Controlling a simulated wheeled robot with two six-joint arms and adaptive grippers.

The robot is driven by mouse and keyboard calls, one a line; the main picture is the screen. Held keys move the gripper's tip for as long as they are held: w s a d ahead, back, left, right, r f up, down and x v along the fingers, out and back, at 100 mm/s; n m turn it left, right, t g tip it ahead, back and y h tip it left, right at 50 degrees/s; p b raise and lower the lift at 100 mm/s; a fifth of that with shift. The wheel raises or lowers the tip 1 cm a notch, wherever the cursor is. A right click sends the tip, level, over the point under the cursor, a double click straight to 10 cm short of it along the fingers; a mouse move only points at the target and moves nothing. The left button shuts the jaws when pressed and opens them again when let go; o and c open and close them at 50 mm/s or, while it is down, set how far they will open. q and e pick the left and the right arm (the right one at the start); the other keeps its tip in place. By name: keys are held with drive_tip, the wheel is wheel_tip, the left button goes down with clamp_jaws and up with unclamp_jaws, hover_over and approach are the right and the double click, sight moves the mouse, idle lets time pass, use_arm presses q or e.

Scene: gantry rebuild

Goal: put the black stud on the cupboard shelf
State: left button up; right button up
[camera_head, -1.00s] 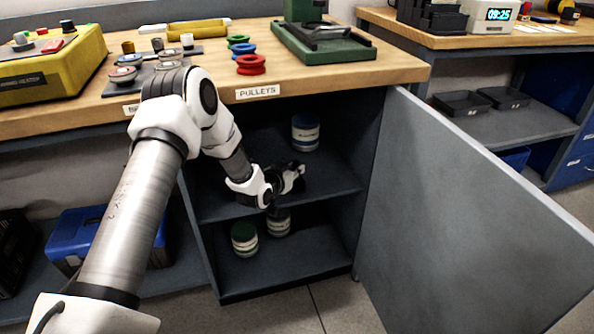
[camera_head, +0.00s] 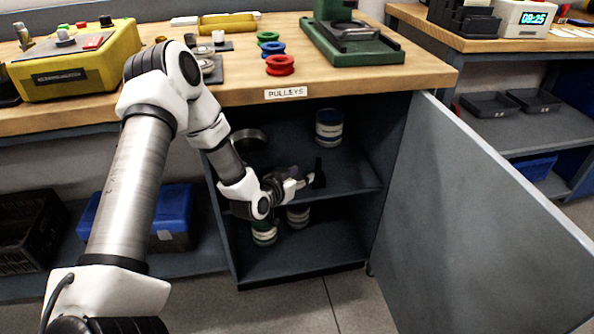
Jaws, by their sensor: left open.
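The black stud (camera_head: 319,173) stands upright on the middle shelf (camera_head: 350,180) of the open cupboard, near the shelf's front part. My left gripper (camera_head: 304,182) is inside the cupboard just left of the stud, with its fingertips pointing right. It is open; whether a fingertip still touches the stud is too small to tell. My right gripper is not in view.
A blue-and-white tin (camera_head: 329,128) stands behind on the shelf, and a round metal thing (camera_head: 248,140) is at its left. Tins (camera_head: 297,217) stand below. The open door (camera_head: 480,210) bounds the right; the bench top (camera_head: 235,95) overhangs.

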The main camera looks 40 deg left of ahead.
use_arm(q)
drive_tip(key=s+d+f+g+h, duration=0.1)
drive_tip(key=s+d+f+g, duration=0.4)
drive_tip(key=s+d+f, duration=0.5)
drive_tip(key=s+d+f+g+h, duration=0.1)
drive_tip(key=s+d+f+g, duration=0.4)
drive_tip(key=s+f, duration=0.5)
drive_tip(key=s+d+g+y, duration=0.1)
drive_tip(key=s+g, duration=0.3)
drive_tip(key=s, duration=1)
drive_tip(key=shift+s+d+r+m, duration=0.15)
drive_tip(key=shift+s+d+m, duration=0.15)
drive_tip(key=shift+d, duration=0.15)
